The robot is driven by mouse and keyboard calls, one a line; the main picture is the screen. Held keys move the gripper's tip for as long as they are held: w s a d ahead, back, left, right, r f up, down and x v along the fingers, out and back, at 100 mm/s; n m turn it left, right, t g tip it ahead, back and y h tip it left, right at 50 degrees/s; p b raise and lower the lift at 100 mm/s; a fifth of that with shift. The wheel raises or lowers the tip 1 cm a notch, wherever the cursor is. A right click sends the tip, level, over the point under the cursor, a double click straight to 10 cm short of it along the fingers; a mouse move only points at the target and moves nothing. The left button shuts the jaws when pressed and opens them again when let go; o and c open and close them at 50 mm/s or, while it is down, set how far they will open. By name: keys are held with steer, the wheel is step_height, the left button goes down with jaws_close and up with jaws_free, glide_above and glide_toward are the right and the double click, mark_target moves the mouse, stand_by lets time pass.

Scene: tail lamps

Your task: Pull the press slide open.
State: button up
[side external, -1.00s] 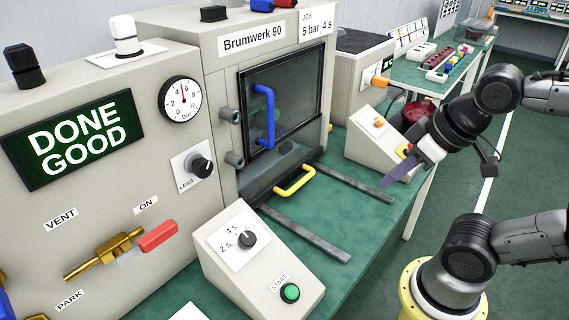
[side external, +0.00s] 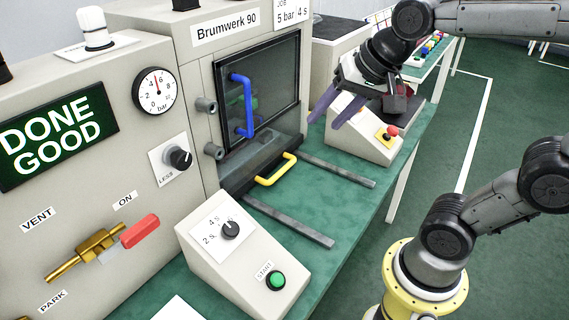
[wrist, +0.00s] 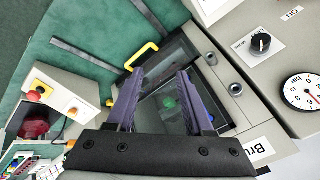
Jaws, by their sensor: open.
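The press slide (side external: 236,184) is a dark tray low in the press front, seemingly pushed in. Its yellow handle (side external: 276,171) sticks out over the bench between two grey rails. The handle also shows in the wrist view (wrist: 141,57), just beyond my fingertips. My gripper (side external: 329,112) is open and empty, with two purple fingers. It hangs above and to the right of the handle, apart from it. In the wrist view my gripper (wrist: 157,80) has its fingers spread in front of the press door, hiding part of it.
The press door (side external: 258,92) is dark glass with a blue handle (side external: 243,105). The two rails (side external: 290,222) lie along the green bench, clear between them. A start box (side external: 245,250) stands in front, an emergency-stop box (side external: 370,135) behind. A display reads DONE GOOD.

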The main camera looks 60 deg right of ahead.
steer(key=w+d+m, duration=0.2)
steer(key=w+m, duration=0.1)
steer(key=w, duration=0.3)
steer(key=m+g, duration=0.4)
steer(key=m, duration=0.2)
glide_above(284, 167)
steer(key=s, duration=0.3)
step_height(284, 167, down, 16)
steer(key=w+f, duration=0.1)
steer(key=f, duration=0.7)
steer(key=w+f, duration=0.1)
steer(key=f, duration=0.3)
steer(key=shift+w+f, duration=0.3)
jaws_close()
